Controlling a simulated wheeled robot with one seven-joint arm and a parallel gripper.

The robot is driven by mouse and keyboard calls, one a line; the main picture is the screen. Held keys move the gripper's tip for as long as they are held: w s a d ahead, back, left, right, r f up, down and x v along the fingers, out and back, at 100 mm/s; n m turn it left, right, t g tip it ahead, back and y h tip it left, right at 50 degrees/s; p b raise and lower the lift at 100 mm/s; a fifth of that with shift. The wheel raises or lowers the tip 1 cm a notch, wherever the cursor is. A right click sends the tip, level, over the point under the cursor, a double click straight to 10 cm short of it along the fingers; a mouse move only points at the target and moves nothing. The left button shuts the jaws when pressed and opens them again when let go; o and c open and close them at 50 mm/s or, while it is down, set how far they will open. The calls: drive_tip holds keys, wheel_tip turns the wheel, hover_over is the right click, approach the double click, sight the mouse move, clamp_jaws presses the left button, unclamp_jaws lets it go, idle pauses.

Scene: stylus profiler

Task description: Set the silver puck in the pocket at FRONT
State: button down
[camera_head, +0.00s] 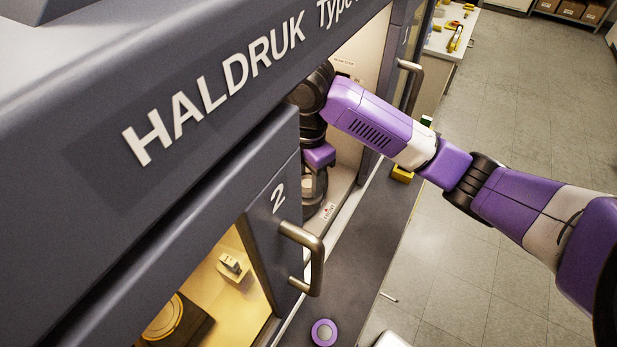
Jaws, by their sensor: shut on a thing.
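My purple and white arm reaches from the right into an open bay of the dark grey machine. My gripper (314,190) points down inside this bay, low beside the door's edge. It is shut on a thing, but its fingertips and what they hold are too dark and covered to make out. A small white label with red marking, seemingly FRONT (328,212), lies on the bay floor just right of the gripper. I cannot make out the pocket or clearly identify the silver puck.
The door marked 2 (279,197) with its bar handle (313,258) stands close left of my gripper. A round purple-rimmed piece with a grey centre (322,332) lies on the dark ledge (360,262). A yellow block (402,174) sits right of the bay. Floor is clear at right.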

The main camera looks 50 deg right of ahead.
sight(309, 183)
drive_tip(key=shift+f+b, duration=0.6)
drive_tip(key=shift+f, duration=0.3)
idle(0.4)
drive_tip(key=c, duration=0.6)
unclamp_jaws()
drive_tip(key=shift+c, duration=0.2)
drive_tip(key=shift+r+p, duration=0.4)
drive_tip(key=shift+r, duration=3.55)
